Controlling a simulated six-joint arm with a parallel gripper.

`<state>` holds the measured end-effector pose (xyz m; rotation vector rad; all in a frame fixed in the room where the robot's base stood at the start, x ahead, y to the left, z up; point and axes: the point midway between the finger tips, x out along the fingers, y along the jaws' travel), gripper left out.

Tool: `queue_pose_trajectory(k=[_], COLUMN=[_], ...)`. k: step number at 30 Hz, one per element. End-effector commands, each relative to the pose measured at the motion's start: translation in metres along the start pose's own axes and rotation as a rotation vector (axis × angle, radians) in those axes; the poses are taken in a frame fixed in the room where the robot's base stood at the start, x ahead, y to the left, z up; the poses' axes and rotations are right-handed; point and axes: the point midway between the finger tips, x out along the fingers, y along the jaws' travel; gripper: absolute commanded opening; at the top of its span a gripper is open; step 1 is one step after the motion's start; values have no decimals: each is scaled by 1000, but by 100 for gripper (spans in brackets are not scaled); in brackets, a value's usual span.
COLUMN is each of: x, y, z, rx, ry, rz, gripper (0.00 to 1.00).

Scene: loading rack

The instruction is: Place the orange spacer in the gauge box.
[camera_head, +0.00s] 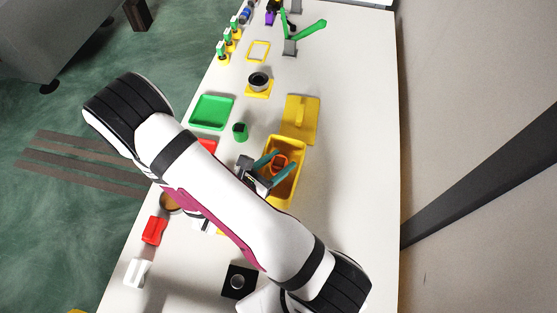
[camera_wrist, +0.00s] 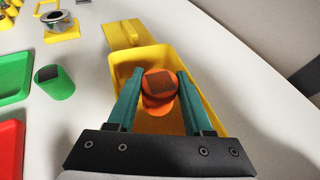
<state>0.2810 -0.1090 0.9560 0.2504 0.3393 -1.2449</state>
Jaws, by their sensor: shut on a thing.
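The orange spacer (camera_wrist: 161,84), a round piece with a dark square on its top, is between the two teal fingers of my gripper (camera_wrist: 158,74) in the wrist view. My gripper is shut on it. The spacer also shows in the head view (camera_head: 279,163), inside the outline of the open yellow box (camera_head: 292,190). That box, which looks like the gauge box, surrounds the spacer and fingertips in the wrist view (camera_wrist: 140,57). I cannot tell whether the spacer touches the box floor. Part of the box is hidden by my gripper.
A yellow lid-like plate with a handle (camera_head: 300,118) lies just beyond the box. A green cylinder (camera_head: 240,132) and a green tray (camera_head: 211,112) stand to the left. The table right of the box is clear.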

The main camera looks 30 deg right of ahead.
Motion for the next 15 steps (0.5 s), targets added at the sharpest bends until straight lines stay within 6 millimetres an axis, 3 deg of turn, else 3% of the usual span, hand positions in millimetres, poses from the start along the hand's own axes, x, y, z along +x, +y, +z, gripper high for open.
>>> queue_pose_trajectory(k=[15], x=[4], y=[0], z=[-10], rx=[-4], ry=[2], rz=[0], gripper=[0])
